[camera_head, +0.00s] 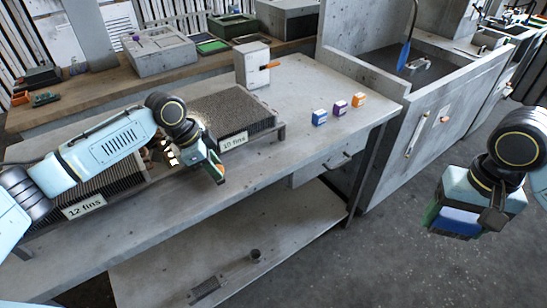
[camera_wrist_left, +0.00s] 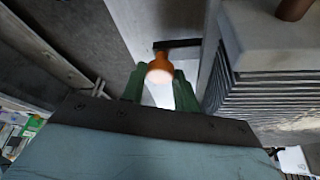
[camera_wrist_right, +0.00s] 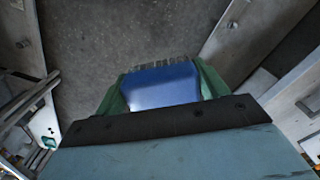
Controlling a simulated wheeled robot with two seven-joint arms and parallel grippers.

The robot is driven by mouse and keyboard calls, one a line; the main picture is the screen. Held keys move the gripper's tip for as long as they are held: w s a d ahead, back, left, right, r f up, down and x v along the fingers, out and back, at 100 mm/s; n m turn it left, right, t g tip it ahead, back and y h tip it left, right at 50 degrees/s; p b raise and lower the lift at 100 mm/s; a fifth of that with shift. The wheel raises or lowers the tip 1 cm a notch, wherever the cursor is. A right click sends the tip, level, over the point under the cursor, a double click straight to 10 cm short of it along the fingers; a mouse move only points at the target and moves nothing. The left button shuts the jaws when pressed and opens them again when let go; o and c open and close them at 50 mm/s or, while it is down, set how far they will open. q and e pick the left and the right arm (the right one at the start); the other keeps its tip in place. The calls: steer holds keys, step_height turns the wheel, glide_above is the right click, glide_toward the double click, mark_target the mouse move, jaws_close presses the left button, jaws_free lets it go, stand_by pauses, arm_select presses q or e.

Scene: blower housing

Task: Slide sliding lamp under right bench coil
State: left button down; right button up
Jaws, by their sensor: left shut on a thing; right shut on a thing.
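My left gripper (camera_head: 215,168) is at the front of the bench, by the gap between two finned coils. In the left wrist view its green fingers (camera_wrist_left: 158,90) are shut on an orange knob (camera_wrist_left: 160,68) with a pale, bright end, which looks like the sliding lamp's handle. The lamp body is mostly hidden by my arm in the head view; bright spots (camera_head: 168,155) show beside the gripper. The right bench coil (camera_head: 235,108), labelled "10 fins", is just right of it. My right gripper (camera_head: 455,222) is shut on a blue block with grey teeth (camera_wrist_right: 162,86), held over the floor.
The "12 fins" coil (camera_head: 105,190) lies left, partly under my left arm. A grey box with an orange knob (camera_head: 252,65) stands behind the right coil. Blue (camera_head: 319,117), purple (camera_head: 340,107) and orange (camera_head: 359,99) blocks sit right. A sink (camera_head: 420,70) stands beyond.

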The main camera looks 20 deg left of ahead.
arm_select(q)
steer(key=c, duration=1.3)
jaws_free()
steer(key=shift+c, duration=0.2)
steer(key=shift+d, duration=0.1)
steer(key=shift+r, duration=0.1)
steer(key=p+v, duration=0.1)
steer(key=v, duration=1.1)
steer(key=shift+d, duration=0.1)
